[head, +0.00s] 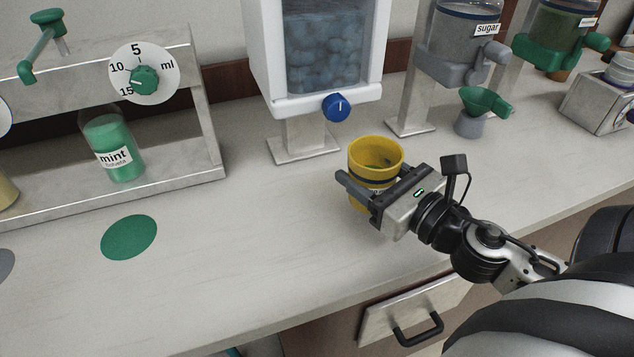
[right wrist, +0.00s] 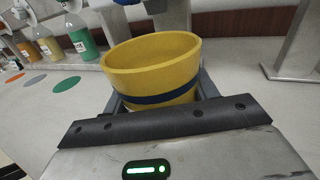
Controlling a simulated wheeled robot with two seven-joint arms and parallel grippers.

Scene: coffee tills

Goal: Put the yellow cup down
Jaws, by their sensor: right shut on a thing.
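The yellow cup (head: 376,152) has a dark band around it and is upright, with something green inside. My right gripper (head: 362,190) is shut on the cup, one finger on each side. In the right wrist view the cup (right wrist: 155,65) sits between the fingers of my right gripper (right wrist: 155,95). The cup is over the counter in front of the white dispenser. I cannot tell whether its base touches the counter, since the gripper hides part of it. My left gripper is not in view.
A white dispenser (head: 262,66) with a blue knob stands behind the cup. A mint bottle (head: 112,147) stands in a metal rack at left, with a green disc (head: 129,237) on the counter before it. A green funnel (head: 484,101) is at right.

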